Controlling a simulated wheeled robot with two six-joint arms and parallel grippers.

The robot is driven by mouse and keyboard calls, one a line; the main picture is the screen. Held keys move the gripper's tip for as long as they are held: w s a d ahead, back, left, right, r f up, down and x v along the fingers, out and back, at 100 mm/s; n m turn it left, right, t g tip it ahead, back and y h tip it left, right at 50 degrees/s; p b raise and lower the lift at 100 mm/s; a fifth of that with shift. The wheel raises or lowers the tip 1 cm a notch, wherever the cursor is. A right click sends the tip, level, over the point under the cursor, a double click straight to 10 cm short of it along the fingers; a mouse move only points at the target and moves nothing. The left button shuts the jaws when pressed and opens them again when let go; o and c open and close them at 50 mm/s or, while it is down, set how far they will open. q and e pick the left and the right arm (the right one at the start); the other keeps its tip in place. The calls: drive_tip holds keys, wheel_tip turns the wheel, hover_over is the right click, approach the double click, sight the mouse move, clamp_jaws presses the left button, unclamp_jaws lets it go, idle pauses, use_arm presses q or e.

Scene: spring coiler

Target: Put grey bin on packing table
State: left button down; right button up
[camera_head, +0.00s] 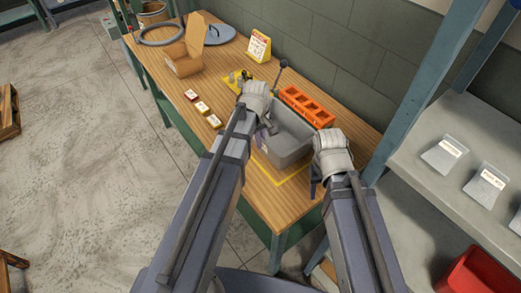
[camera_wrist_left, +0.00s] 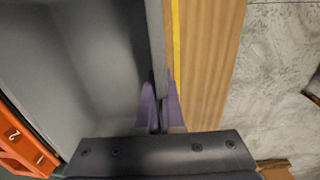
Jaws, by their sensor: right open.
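The grey bin (camera_head: 288,135) is on the wooden table (camera_head: 262,188), within or over a yellow taped outline near the table's near end. It looks empty and roughly level. My left gripper (camera_head: 262,136) is at the bin's left wall. In the left wrist view the purple fingers of the left gripper (camera_wrist_left: 160,108) are close together on both sides of the wall of the bin (camera_wrist_left: 75,60). My right gripper (camera_head: 315,186) is open at the bin's right end, partly hidden by its wrist; I cannot tell whether it touches the bin.
An orange divided rack (camera_head: 307,106) stands just behind the bin. A yellow sign (camera_head: 258,47), an open cardboard box (camera_head: 186,58) and several small boxes (camera_head: 203,108) are farther along the table. A grey shelf (camera_head: 470,130) with bags is at right. Open floor (camera_head: 80,130) lies left.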

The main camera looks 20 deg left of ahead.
sight(261, 151)
use_arm(q)
wheel_tip(261, 151, down, 3)
drive_tip(key=shift+f+b, duration=0.15)
drive_tip(key=shift+b, duration=1)
drive_tip(key=c, duration=1.5)
unclamp_jaws()
drive_tip(key=o, duration=0.5)
drive_tip(key=shift+c, duration=0.2)
wheel_tip(261, 151, up, 12)
drive_tip(key=p, duration=1.2)
drive_tip(key=s+d+m+y, duration=0.1)
drive_tip(key=s+d+m, duration=0.9)
drive_tip(key=s+m, duration=0.4)
drive_tip(key=shift+s+d+g+y, duration=0.15)
drive_tip(key=shift+d+g+y, duration=0.1)
drive_tip(key=shift+g+y, duration=0.05)
